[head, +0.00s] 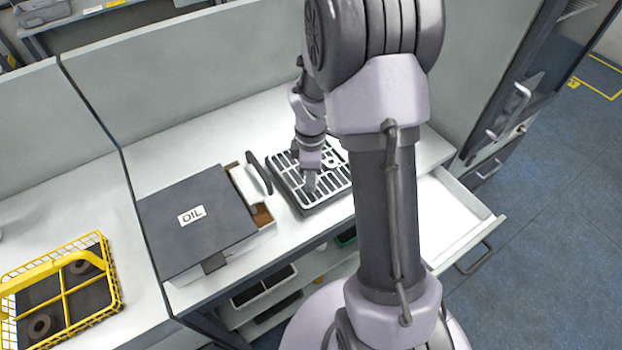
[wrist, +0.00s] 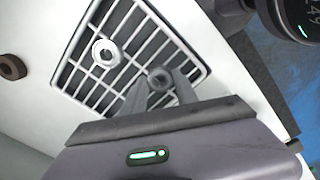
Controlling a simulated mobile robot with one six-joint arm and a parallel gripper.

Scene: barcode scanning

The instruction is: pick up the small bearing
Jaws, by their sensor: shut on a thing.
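My gripper (head: 311,186) points down over the slatted grey tray (head: 341,195) on the bench. In the wrist view, the fingers of my gripper (wrist: 161,92) are shut on a small dark grey ring, the small bearing (wrist: 159,78). It sits between the fingertips, over the slats of the tray (wrist: 78,91). I cannot tell whether it still touches the slats. In the head view my gripper hides the bearing. A larger silver ring (wrist: 106,53) lies on the tray, apart from my fingers.
A brown ring (wrist: 11,66) lies on the white surface beside the tray. A dark box marked OIL (head: 192,215) stands left of the tray. A yellow basket (head: 112,291) with dark rings is at the far left. An open drawer (head: 450,217) is at the right.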

